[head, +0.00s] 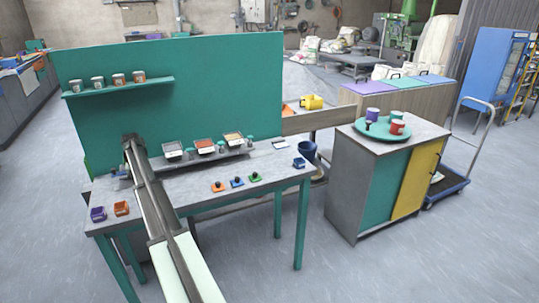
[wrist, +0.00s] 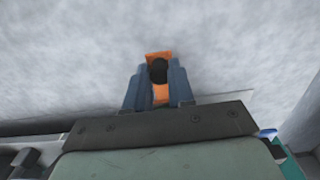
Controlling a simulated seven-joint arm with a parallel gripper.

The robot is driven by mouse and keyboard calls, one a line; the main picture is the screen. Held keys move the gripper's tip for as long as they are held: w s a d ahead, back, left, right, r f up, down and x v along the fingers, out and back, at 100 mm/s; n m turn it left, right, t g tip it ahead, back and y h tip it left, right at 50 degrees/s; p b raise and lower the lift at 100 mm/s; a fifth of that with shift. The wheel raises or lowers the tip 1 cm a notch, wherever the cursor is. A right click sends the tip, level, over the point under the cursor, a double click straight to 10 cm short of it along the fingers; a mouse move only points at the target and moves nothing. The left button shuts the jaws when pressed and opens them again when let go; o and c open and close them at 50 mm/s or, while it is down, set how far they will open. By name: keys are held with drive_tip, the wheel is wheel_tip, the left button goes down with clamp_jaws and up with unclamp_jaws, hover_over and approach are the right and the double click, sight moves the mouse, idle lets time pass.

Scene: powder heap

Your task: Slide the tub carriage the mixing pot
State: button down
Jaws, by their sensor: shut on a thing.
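In the wrist view my gripper (wrist: 159,72) has its blue fingers shut on both sides of an orange piece (wrist: 158,56) with a round black knob. In the head view my arm reaches over the left part of the table and hides most of the gripper. I cannot tell which part is the carriage. A dark blue pot (head: 307,150) is at the table's right end; I cannot tell if it is the mixing pot.
Orange (head: 217,187), blue (head: 237,182) and green (head: 255,177) knobbed pieces lie on the table front. A purple box (head: 98,214) and an orange box (head: 121,208) sit at front left, a blue box (head: 299,163) at right. A teal panel (head: 200,60) stands behind.

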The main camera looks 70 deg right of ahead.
drive_tip(key=shift+w+a, duration=0.65)
drive_tip(key=shift+w, duration=0.05)
drive_tip(key=c, duration=1.1)
unclamp_jaws()
drive_tip(key=shift+r, duration=0.1)
wheel_tip(320, 180, up, 7)
drive_tip(key=shift+r, duration=0.15)
